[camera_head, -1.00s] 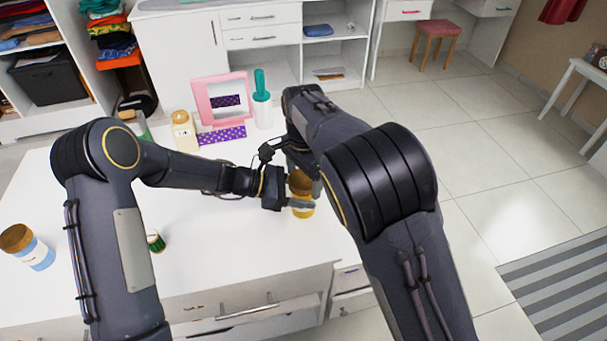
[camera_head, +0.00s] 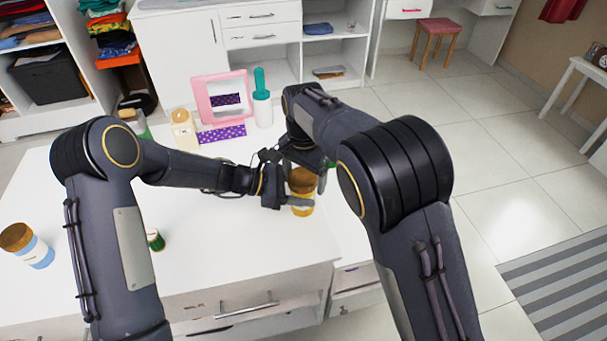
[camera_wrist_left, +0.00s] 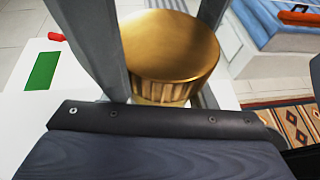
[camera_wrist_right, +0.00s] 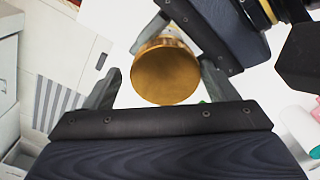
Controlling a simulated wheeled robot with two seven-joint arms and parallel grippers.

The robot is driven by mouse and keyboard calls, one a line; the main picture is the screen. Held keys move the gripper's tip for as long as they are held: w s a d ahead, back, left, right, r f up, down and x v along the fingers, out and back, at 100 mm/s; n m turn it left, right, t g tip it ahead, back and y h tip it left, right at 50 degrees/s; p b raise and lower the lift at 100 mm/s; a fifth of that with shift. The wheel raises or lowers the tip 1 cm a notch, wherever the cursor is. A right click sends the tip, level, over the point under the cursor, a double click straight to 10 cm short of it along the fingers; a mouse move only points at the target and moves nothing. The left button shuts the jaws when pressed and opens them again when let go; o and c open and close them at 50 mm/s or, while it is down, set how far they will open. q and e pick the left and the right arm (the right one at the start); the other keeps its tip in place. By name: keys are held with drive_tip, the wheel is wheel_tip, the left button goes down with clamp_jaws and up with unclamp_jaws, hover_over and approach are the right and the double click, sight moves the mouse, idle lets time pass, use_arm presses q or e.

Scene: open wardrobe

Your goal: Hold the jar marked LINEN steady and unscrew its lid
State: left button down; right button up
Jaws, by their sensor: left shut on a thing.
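A jar with a yellow body (camera_head: 303,210) and a round gold-brown lid (camera_head: 302,180) stands near the right edge of the white table. Its label is hidden, so I cannot read LINEN on it. My left gripper (camera_head: 298,203) is shut around the jar's body, below the lid. In the left wrist view the lid (camera_wrist_left: 170,48) sits between its fingers. My right gripper (camera_wrist_right: 158,85) is open above the jar, with its fingers apart on either side of the lid (camera_wrist_right: 165,74) and gaps beside it. In the head view my right arm partly hides that gripper.
A cream jar (camera_head: 184,132), pink-framed mirror (camera_head: 222,100) and teal-topped bottle (camera_head: 262,100) stand behind. The middle is clear.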

use_arm(q)
drive_tip(key=shift+s+d+r, duration=0.1)
drive_tip(key=shift+s+d, duration=0.05)
drive_tip(key=shift+d, duration=0.05)
use_arm(e)
drive_tip(key=shift+o, duration=0.2)
drive_tip(key=shift+a, duration=0.15)
drive_tip(key=shift+r, duration=0.1)
